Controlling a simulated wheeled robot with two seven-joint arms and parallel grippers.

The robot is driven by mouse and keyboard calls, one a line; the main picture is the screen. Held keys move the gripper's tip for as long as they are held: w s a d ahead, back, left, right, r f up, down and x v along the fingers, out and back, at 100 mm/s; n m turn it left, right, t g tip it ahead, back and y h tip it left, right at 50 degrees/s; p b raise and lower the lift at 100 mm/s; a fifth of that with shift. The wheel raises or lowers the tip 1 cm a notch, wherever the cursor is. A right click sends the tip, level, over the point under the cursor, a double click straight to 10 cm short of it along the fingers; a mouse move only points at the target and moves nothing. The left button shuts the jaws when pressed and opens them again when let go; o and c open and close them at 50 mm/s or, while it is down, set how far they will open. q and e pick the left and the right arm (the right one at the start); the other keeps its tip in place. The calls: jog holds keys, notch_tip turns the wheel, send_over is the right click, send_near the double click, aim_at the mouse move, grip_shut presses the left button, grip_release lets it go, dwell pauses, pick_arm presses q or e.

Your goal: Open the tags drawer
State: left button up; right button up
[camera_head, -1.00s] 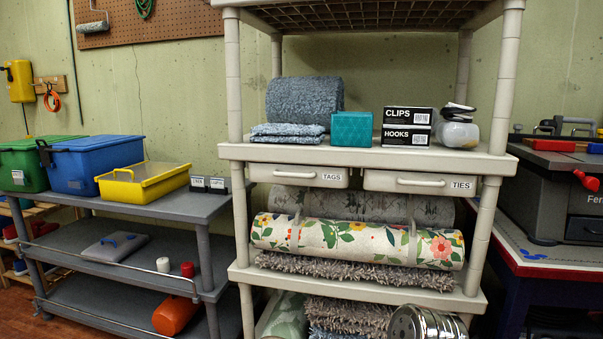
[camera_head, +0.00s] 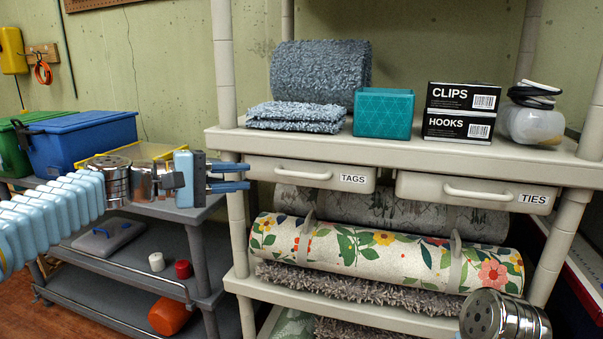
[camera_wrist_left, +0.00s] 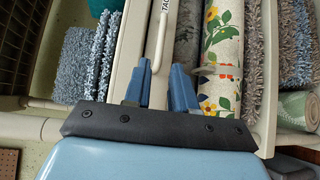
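The tags drawer (camera_head: 312,174) is the left of two shallow cream drawers under the shelf board, with a bow handle (camera_head: 303,174) and a TAGS label. It looks shut. My left gripper (camera_head: 248,177) is to the left of the drawer's handle, fingers pointing right, open with a gap between the two blue fingers and nothing in it. In the left wrist view, the open fingers (camera_wrist_left: 160,85) point toward the drawer front, and the white handle (camera_wrist_left: 159,35) lies ahead of them. My right gripper does not show; a metal part of my own shows at the lower right.
The ties drawer (camera_head: 472,191) sits to the right. Above are a teal box (camera_head: 384,113), clips and hooks boxes (camera_head: 460,112) and folded rugs (camera_head: 296,116). A floral roll (camera_head: 385,252) lies below. A shelf post (camera_head: 238,225) stands near my left gripper.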

aim_at(297, 175)
pick_arm(q)
jog(key=p+x, duration=0.2)
jog(key=x, duration=1)
jog(key=shift+w+d+f, duration=0.1)
jog(key=shift+f, duration=0.05)
jog(key=shift+c, duration=0.4)
grip_shut()
